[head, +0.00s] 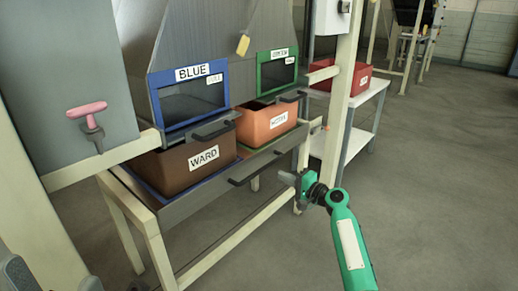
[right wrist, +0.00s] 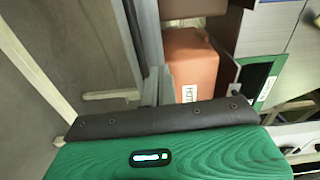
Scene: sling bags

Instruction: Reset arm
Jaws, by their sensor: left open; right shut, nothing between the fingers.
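My right gripper (head: 289,180) is at the end of the green arm that comes in from the lower right. It is shut and empty, in front of the bench's right end and below the orange bin (head: 264,125). In the right wrist view my green wrist housing fills the bottom, and the orange bin (right wrist: 190,62) lies beyond it. My left gripper (head: 54,276) shows only in part at the bottom left edge as two separated dark grey fingers. It is open, with nothing visible between them.
The green-framed chute (head: 278,94) is above the orange bin. A red bin (head: 343,84) sits on a white side table (head: 362,103). The floor at right is clear.

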